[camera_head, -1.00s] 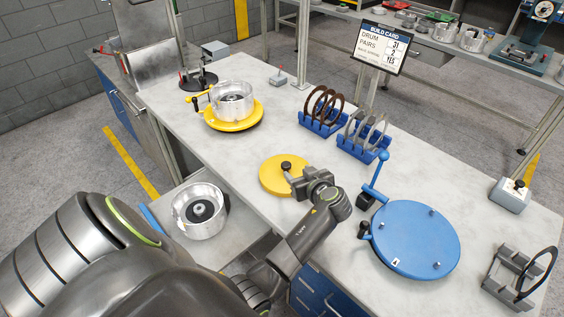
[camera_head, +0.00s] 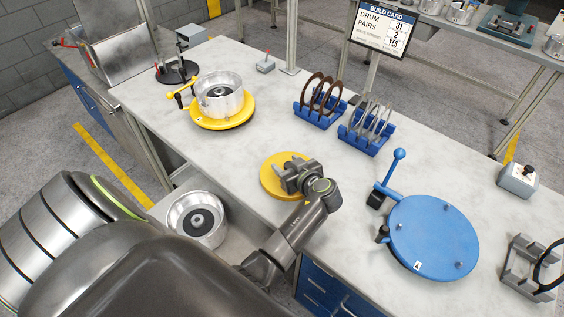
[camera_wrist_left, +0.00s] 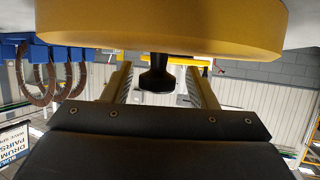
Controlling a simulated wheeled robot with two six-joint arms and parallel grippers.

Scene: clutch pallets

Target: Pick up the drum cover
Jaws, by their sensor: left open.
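The drum cover (camera_head: 267,181) is a flat yellow disc lying on the grey bench top near its front edge. In the left wrist view the yellow cover (camera_wrist_left: 160,28) fills the top, and its black knob (camera_wrist_left: 156,76) stands out between my fingers. My left gripper (camera_head: 290,172) is over the cover and hides the knob in the head view. In the wrist view the left gripper (camera_wrist_left: 160,86) is open, with one finger on each side of the knob and gaps between. My right gripper is not in view.
A blue round plate (camera_head: 433,237) with a lever stands to the right. Blue racks (camera_head: 320,117) with rings stand behind. A yellow turntable (camera_head: 222,122) carries a metal drum (camera_head: 217,92). Another drum (camera_head: 196,220) sits lower, left of my arm. Bare bench top surrounds the cover.

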